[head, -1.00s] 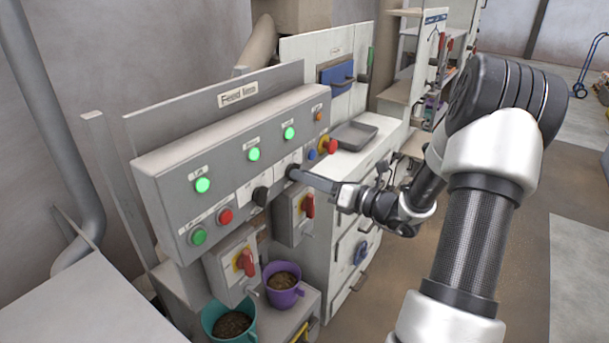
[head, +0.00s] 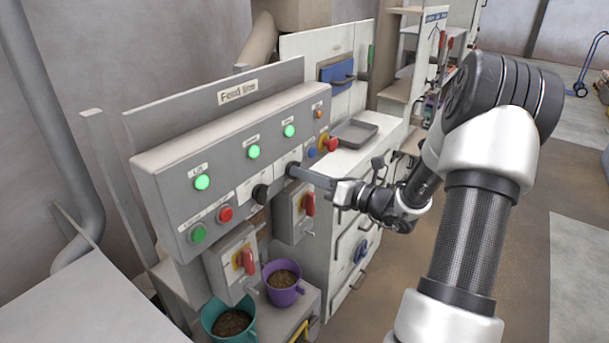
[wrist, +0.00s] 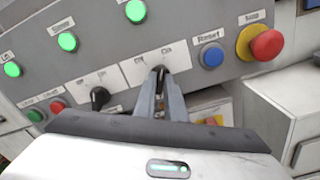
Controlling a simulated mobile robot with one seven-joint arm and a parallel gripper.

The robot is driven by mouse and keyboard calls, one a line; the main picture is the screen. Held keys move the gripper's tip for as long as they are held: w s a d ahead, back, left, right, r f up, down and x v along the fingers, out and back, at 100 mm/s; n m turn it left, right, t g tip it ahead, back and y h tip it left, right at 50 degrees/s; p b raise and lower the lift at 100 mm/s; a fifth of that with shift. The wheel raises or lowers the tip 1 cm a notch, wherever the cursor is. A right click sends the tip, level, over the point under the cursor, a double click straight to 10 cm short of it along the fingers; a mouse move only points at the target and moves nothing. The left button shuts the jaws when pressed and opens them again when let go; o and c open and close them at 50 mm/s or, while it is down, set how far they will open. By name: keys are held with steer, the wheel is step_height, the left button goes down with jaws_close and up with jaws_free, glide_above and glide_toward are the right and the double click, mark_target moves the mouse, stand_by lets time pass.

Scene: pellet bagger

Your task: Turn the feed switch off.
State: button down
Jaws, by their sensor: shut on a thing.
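A grey control panel (head: 215,160) under a "Feed line" sign carries two black rotary switches on white plates. My gripper (head: 296,172) is at the right-hand switch. In the wrist view its fingers (wrist: 160,85) are shut on that black knob (wrist: 159,70), which is mostly hidden between the fingertips. Small words that look like "Off" and "On" stand above it. Its exact pointing direction is hard to tell. The left-hand black switch (wrist: 100,97) is free, to the left of my fingers. I cannot read which one is named feed.
Three green lamps are lit, one being the left lamp (head: 202,183). A blue reset button (wrist: 211,56) and a red stop button (wrist: 266,44) sit right of the fingers. Red-handled isolators (head: 245,262) and cups (head: 284,285) are below. A grey tray (head: 354,134) lies beyond.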

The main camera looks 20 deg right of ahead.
steer(key=shift+n+b, duration=5.7)
steer(key=shift+b, duration=0.3)
steer(key=c, duration=1.8)
jaws_free()
steer(key=v, duration=1.7)
steer(key=shift+s+d, duration=0.1)
steer(key=shift+s, duration=0.2)
